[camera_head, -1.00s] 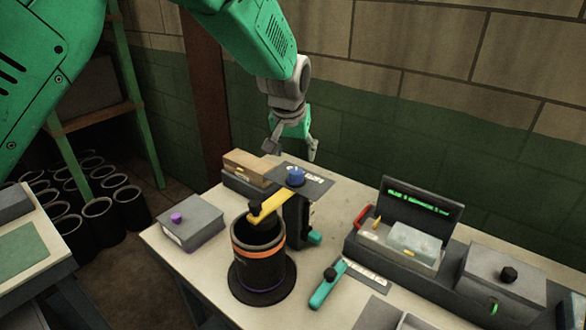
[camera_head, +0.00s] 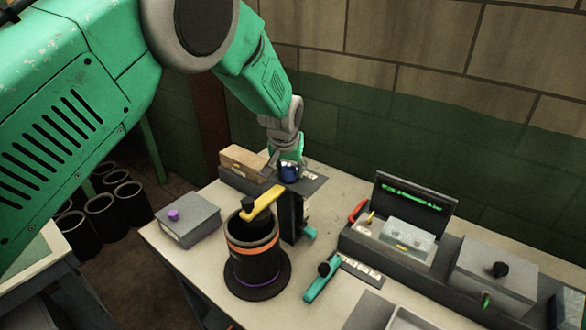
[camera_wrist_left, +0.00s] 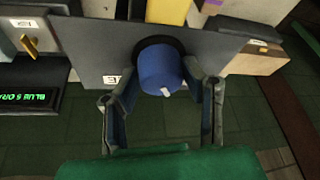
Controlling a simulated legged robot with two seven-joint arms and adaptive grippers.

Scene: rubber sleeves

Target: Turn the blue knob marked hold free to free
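The blue knob (camera_head: 289,171) stands on a dark plate (camera_head: 312,182) above the post beside the black cylinder. In the left wrist view the knob (camera_wrist_left: 160,68) shows a small white mark on its near edge, and a partly covered white label lies on the plate. My left gripper (camera_head: 285,160) is at the knob in the head view. My right gripper is not in view.
A yellow bar (camera_head: 262,205) reaches over the black cylinder (camera_head: 255,255) with orange bands. A grey box (camera_head: 188,222) with a purple knob stands left, a wooden block (camera_head: 243,160) behind. A teal-handled tool (camera_head: 320,285) and a console (camera_head: 415,215) are right.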

